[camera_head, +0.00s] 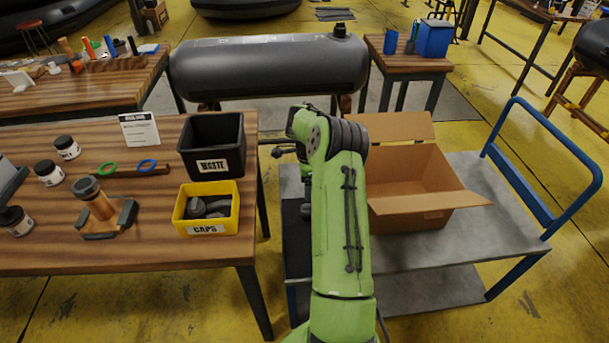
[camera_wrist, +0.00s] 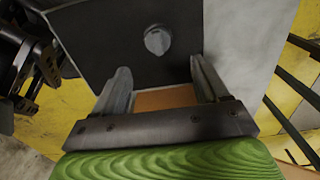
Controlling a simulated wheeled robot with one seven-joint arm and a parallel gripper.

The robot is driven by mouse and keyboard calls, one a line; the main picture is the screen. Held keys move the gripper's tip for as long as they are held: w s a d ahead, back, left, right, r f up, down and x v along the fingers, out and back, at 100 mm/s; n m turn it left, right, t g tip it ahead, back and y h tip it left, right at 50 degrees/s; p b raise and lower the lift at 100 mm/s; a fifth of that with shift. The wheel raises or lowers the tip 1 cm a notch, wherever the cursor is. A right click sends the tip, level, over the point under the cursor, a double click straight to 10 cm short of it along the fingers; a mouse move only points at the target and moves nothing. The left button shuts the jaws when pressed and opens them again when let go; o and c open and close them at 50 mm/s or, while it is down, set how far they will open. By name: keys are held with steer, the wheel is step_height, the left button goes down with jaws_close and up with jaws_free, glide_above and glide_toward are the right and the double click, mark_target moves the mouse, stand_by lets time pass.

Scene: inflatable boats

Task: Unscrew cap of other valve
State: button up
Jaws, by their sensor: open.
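In the wrist view my gripper (camera_wrist: 160,78) is open, its two grey fingers apart and nothing held between them. Ahead of the fingers is a dark flat surface with a round grey cap-like knob (camera_wrist: 158,40); the fingertips are apart from it. I cannot tell whether this is a valve cap. In the head view a grey inflatable tube (camera_head: 270,65) lies behind the tables, with a dark valve (camera_head: 340,31) on top near its right end. A yellow bin labelled CAPS (camera_head: 207,229) holds dark pieces. My green arm hides most of the gripper there.
A black WASTE bin (camera_head: 212,163) stands behind the yellow bin on the wooden table. An open cardboard box (camera_head: 415,185) stands on a grey cart with a blue handle (camera_head: 550,215), right of my arm. Jars and a small clamp fixture (camera_head: 105,212) occupy the table's left.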

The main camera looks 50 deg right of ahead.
mark_target(308, 206)
steer(key=shift+a+f, duration=0.25)
steer(key=shift+f, duration=0.1)
step_height(308, 206, down, 9)
steer(key=b, duration=0.6)
steer(key=shift+s+d, duration=0.1)
steer(key=c, duration=1.1)
steer(key=n+p, duration=0.1)
steer(key=n, duration=0.2)
steer(key=shift+r+n, duration=0.1)
steer(key=shift+n, duration=1.1)
steer(key=n, duration=0.6)
steer(key=shift+f, duration=0.2)
steer(key=shift+s, duration=0.1)
